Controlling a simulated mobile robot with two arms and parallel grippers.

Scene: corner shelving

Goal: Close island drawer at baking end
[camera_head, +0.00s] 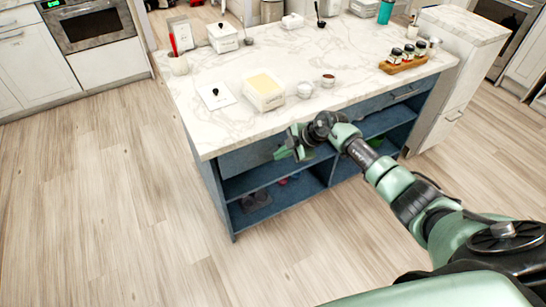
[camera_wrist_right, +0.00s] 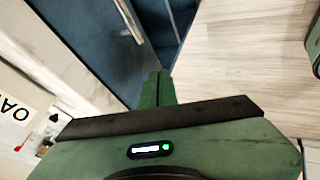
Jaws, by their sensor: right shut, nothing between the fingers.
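The island (camera_head: 190,110) has a white marble top and a blue body with open shelves. A drawer front with a bar handle (camera_head: 405,94) lies under the top at the right part. Another blue front (camera_head: 245,158) lies under the top at the left part, partly hidden by my gripper. My right gripper (camera_head: 283,153) is shut and empty, just in front of that left front. In the right wrist view the shut fingers (camera_wrist_right: 157,90) point towards blue panels with a metal handle (camera_wrist_right: 128,20). I cannot tell contact or how far either drawer stands out. My left gripper is not in view.
On the top stand a yellow-lidded box (camera_head: 265,90), small bowls (camera_head: 305,90), a card (camera_head: 216,96) and a spice rack (camera_head: 403,60). Shelves (camera_head: 275,200) below hold a few items. Wood floor (camera_head: 110,200) left and front is clear.

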